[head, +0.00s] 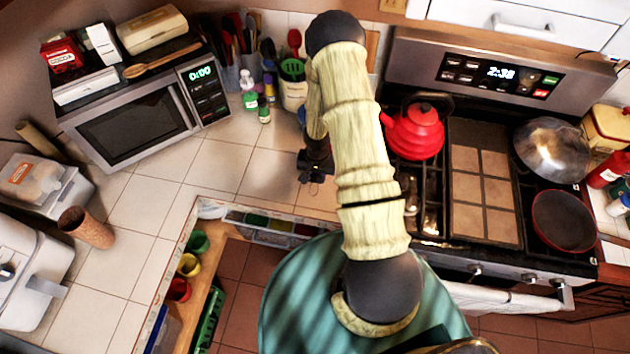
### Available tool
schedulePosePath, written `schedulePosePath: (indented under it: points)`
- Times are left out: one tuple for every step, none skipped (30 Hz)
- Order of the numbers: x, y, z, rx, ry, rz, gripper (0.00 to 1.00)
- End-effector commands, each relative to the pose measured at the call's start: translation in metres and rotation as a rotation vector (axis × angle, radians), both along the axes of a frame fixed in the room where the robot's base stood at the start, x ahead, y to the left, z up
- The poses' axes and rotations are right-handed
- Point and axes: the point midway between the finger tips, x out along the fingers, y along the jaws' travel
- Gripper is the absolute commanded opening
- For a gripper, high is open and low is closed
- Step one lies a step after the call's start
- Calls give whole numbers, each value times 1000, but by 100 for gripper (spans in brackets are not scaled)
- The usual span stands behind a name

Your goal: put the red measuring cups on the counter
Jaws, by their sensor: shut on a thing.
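My gripper (314,172) is low over the tiled counter (240,166), left of the stove. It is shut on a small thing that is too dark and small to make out. I cannot tell whether this thing touches the tiles. I cannot clearly identify the red measuring cups. A red cup-shaped thing (178,290) sits below counter level at the lower left, near a yellow one (189,265) and a green one (197,242).
A microwave (130,127) stands at the back left, with bottles (250,98) and utensil holders (293,92) beside it. A red kettle (415,133) is on the stove to the right. A brown cup (86,228) lies on the left counter. The tiles between are clear.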

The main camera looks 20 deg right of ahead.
Motion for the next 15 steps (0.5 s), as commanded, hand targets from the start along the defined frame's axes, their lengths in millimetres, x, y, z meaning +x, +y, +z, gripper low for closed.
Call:
schedulePosePath:
  points:
    - [0,0,1,-1,-1,0,0]
    - [0,0,1,0,0,-1,0]
    - [0,0,1,0,0,0,0]
    - [0,0,0,0,0,0,0]
    - [0,0,0,0,0,0,0]
    - [0,0,-2,0,0,0,0]
    - [0,1,-4,0,0,1,0]
    - [0,1,-7,0,1,2,0]
    - [-1,1,-12,-1,3,3,0]
    - [-1,1,-17,-1,3,4,0]
    - [-1,1,-21,-2,4,6,0]
    - [-1,1,-28,-1,3,4,0]
    - [-1,1,-31,-2,3,4,0]
    - [-1,1,-35,-1,3,4,0]
    - [-1,1,-38,-2,3,3,0]
